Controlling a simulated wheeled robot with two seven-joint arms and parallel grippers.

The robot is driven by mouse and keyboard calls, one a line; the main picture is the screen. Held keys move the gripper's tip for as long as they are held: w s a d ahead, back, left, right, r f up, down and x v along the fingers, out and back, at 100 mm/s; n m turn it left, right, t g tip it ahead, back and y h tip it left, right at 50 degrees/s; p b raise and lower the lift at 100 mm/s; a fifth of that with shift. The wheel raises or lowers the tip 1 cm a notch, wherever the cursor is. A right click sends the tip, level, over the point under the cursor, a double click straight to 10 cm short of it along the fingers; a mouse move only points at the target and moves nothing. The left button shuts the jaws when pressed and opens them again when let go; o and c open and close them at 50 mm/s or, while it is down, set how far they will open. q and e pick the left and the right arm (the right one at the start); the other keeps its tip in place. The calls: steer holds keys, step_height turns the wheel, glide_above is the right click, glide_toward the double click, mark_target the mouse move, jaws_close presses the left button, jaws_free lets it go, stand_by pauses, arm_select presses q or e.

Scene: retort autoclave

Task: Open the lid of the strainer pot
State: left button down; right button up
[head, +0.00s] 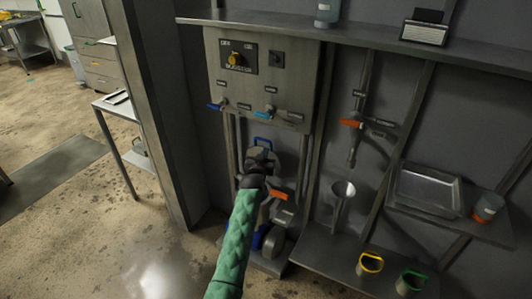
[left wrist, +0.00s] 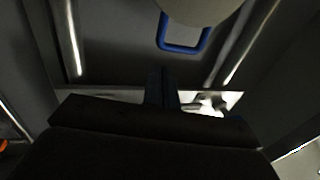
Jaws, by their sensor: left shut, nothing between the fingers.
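A grey, rounded body that looks like the strainer pot stands low between upright pipes, below the control panel. A blue loop handle (head: 263,142) shows at its top, just beyond my left gripper (head: 260,158). In the left wrist view the blue loop (left wrist: 185,47) hangs ahead of the shut fingertips (left wrist: 162,92), below a pale rounded part (left wrist: 200,9). A gap shows between fingertips and loop. My left gripper is shut and empty. My arm hides much of the pot, so I cannot tell how the lid sits. My right gripper is not in view.
The control panel (head: 262,75) has blue valve levers along its bottom. An orange lever (head: 278,194) sits right beside my gripper. A funnel (head: 342,190), a metal tray (head: 428,188) and handled cups (head: 370,263) are to the right. Open floor (head: 110,225) lies left.

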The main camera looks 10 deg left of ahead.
arm_select(q)
steer(key=s+a+g+b, duration=0.15)
steer(key=s+g, duration=0.95)
steer(key=s, duration=2.1)
steer(key=s+f+g, duration=0.2)
steer(key=s+f, duration=0.4)
steer(key=s, duration=1.1)
steer(key=s+a+f+m+g, duration=0.1)
steer(key=s+f+g, duration=0.2)
steer(key=s, duration=1.3)
step_height(320, 180, down, 3)
steer(key=shift+s+f, duration=0.15)
steer(key=shift+s, duration=0.25)
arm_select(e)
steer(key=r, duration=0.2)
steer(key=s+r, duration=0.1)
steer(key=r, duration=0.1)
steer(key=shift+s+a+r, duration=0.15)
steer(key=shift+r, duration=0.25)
